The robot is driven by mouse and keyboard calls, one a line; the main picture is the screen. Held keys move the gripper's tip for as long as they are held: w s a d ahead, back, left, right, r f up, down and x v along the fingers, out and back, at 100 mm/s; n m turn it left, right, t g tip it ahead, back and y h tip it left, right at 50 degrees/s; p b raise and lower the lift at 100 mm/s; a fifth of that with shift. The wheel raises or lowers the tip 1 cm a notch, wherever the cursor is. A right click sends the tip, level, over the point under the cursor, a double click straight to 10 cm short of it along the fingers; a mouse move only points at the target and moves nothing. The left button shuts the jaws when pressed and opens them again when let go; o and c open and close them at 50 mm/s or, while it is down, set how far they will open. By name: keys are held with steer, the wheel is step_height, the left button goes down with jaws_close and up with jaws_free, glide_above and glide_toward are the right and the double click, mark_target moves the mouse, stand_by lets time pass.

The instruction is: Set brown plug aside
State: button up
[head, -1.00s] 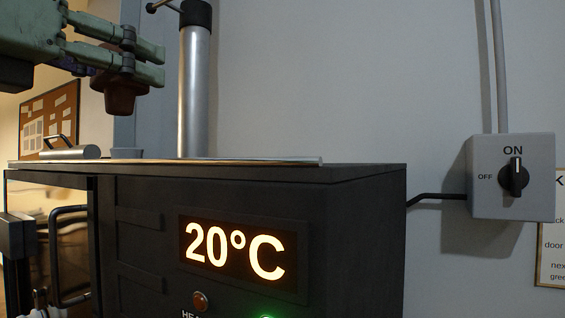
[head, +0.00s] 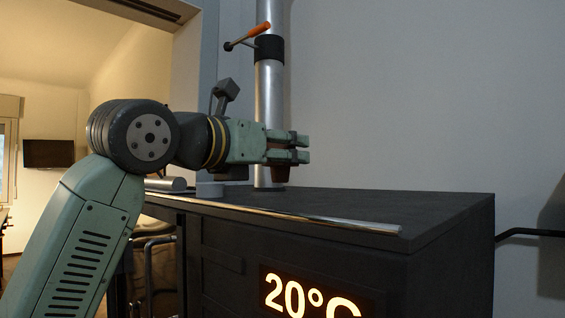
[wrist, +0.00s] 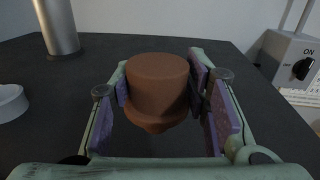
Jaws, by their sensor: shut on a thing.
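The brown plug (wrist: 158,85) is between the purple-padded fingers of my gripper (wrist: 160,100) in the wrist view. It has a wide round top and a narrower lower part. In the head view my gripper (head: 300,148) is shut on the brown plug (head: 281,172), which shows below the fingers. The plug appears above the dark top (head: 400,205) of the kiln cabinet; the exact gap beneath it is hard to judge.
A metal rod (head: 330,220) runs along the front edge. The right part of the top is clear.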

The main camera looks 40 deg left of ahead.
mark_target(275, 173)
steer(key=shift+w, duration=0.2)
steer(key=shift+f+p, duration=0.55)
steer(key=shift+f, duration=1.2)
steer(key=shift+f, duration=0.2)
steer(key=o, duration=1.2)
steer(key=shift+c, duration=0.2)
steer(key=shift+r, duration=0.15)
steer(key=shift+s, duration=0.2)
steer(key=s+b, duration=0.4)
steer(key=s, duration=0.7)
steer(key=shift+s+d, duration=0.35)
